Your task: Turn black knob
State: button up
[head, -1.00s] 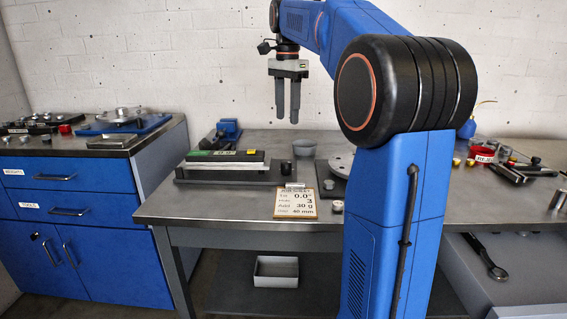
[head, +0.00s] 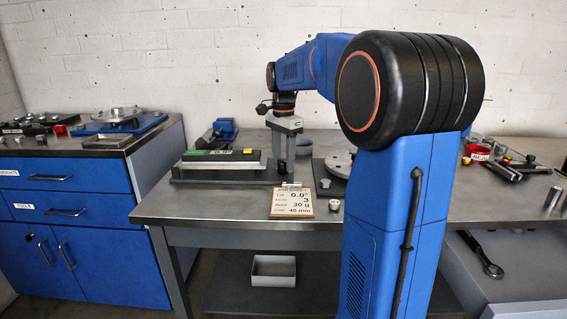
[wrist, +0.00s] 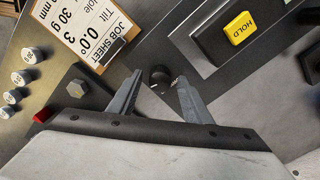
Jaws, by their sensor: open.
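The black knob (wrist: 159,74) shows in the wrist view on a grey metal surface, with small markings beside it. My gripper (wrist: 158,82) is open, its two fingers on either side of the knob with a visible gap at each side. I cannot tell how far down the fingertips reach around it. In the head view my gripper (head: 285,172) points straight down over the bench, at the right end of the low fixture (head: 225,173). There the knob is hidden behind the fingers.
The job sheet (head: 292,203) lies just in front of the fixture and also shows in the wrist view (wrist: 85,30). A yellow HOLD button (wrist: 240,28) is close by. A grey hexagonal piece (wrist: 76,88) and several round weights (wrist: 18,78) sit to the left.

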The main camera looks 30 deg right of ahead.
jog(key=shift+f, duration=0.5)
jog(key=c, duration=1.1)
jog(key=shift+o, duration=0.2)
jog(key=shift+n, duration=0.3)
jog(key=n, duration=1.3)
jog(key=shift+w, duration=0.1)
jog(key=shift+n, duration=0.3)
